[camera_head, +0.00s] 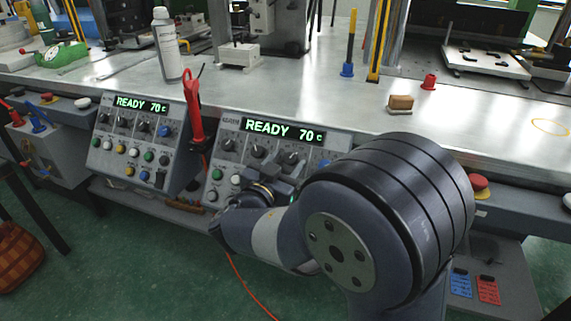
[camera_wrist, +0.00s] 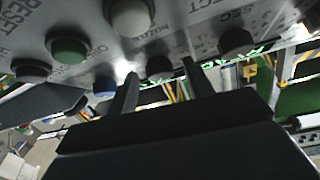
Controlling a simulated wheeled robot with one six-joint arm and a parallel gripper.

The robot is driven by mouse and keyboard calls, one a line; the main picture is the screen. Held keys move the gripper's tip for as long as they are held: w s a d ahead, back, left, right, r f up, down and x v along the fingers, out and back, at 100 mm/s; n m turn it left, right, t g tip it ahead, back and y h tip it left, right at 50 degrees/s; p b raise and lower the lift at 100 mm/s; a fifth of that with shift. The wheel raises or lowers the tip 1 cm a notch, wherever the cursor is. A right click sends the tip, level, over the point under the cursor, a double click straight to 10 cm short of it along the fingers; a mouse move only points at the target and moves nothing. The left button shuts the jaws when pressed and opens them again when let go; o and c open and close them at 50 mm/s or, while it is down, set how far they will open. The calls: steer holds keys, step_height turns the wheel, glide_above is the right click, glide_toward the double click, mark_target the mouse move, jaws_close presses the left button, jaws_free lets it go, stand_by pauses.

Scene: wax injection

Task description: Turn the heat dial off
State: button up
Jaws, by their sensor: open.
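Two grey control panels stand at the bench's front edge, the left one (camera_head: 137,135) and the right one (camera_head: 225,168). The right display (camera_head: 284,131) reads "READY 70 c". Below it is a row of dark dials, including a left dial (camera_head: 228,145) and a middle dial (camera_head: 257,151). My gripper (camera_head: 284,174) is in front of the right panel, hiding part of its lower face. In the wrist view my open gripper (camera_wrist: 160,80) points at the panel, with a dark dial (camera_wrist: 158,68) between the fingertips. Contact cannot be told. I cannot read which dial is heat.
A green button (camera_wrist: 68,48) and a pale button (camera_wrist: 130,15) are close to the fingers. A red-handled tool (camera_head: 193,105) hangs between the panels. A red stop button (camera_head: 478,183) is to the right.

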steer(key=shift+c, duration=0.6)
steer(key=c, duration=0.8)
steer(key=shift+c, duration=0.2)
